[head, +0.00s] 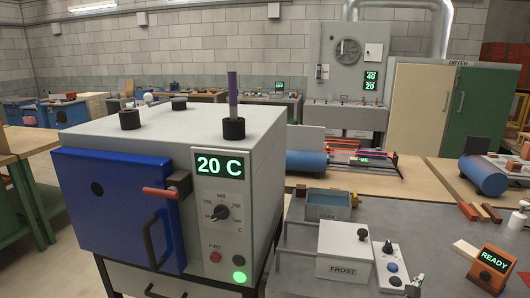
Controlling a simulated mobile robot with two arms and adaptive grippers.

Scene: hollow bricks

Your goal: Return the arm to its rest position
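Neither of my grippers can be made out in the head view, and no arm of mine is clearly in the picture. The grey furnace (120,138) stands large at the left. Its blue door (110,212) looks shut, with a red-handled latch (160,193) at its right edge. Its display (220,165) reads 20 C, and a green lamp (239,276) glows below the dial.
A grey bench at the right carries a blue-grey SOAK tank (328,204), a white FROST box (342,250), a switch panel (391,267) and an orange READY unit (491,268). Several small bricks lie beyond. A green-doored DRYER (487,112) stands behind.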

